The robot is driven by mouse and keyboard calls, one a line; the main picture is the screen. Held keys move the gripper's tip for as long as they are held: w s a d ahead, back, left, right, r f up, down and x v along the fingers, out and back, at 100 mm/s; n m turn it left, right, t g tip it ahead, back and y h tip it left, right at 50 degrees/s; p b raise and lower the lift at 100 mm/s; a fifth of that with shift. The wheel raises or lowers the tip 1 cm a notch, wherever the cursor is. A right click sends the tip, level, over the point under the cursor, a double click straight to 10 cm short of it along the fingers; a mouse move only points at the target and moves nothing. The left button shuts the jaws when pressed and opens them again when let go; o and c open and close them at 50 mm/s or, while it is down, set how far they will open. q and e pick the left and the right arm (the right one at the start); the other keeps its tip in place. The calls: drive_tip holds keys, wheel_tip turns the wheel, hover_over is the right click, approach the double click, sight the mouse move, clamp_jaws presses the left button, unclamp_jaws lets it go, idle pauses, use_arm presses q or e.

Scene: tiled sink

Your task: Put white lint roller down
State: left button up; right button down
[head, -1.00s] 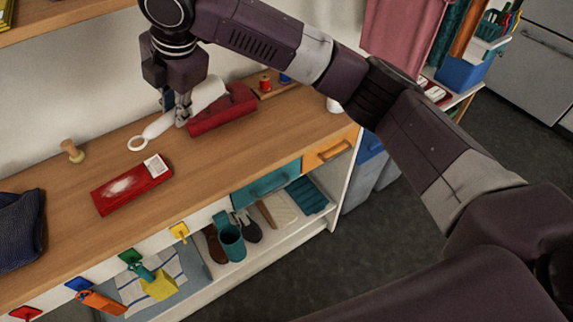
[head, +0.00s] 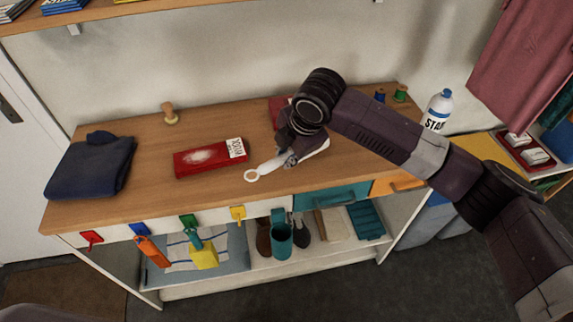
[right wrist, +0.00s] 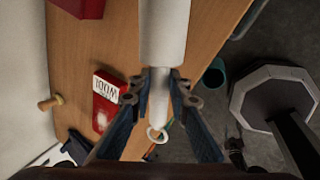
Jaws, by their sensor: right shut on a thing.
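The white lint roller (head: 268,166) is held by its handle in my right gripper (head: 286,158), above the front part of the wooden counter (head: 228,187). Its ring end points left and forward in the head view; the gripper hides much of the roller. In the right wrist view, the thick white roller (right wrist: 163,32) is at the top, and the fingers of the right gripper (right wrist: 159,92) are closed around its narrow handle. Whether the roller touches the counter is unclear. My left gripper is not in view.
A red box labelled WOOL (head: 205,159) lies left of the roller. A second red item (head: 277,108) is partly hidden behind my gripper. A dark folded cloth (head: 92,165), a wooden knob (head: 169,113) and a STARCH-like bottle (head: 438,110) stand farther out. Colored hooks line the front edge.

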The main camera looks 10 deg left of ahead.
drive_tip(key=shift+f+p, duration=0.3)
drive_tip(key=shift+f, duration=1.9)
drive_tip(key=c, duration=1.8)
unclamp_jaws()
drive_tip(key=shift+f, duration=0.15)
drive_tip(key=b+v, duration=0.1)
drive_tip(key=v, duration=1.1)
drive_tip(key=shift+r, duration=0.2)
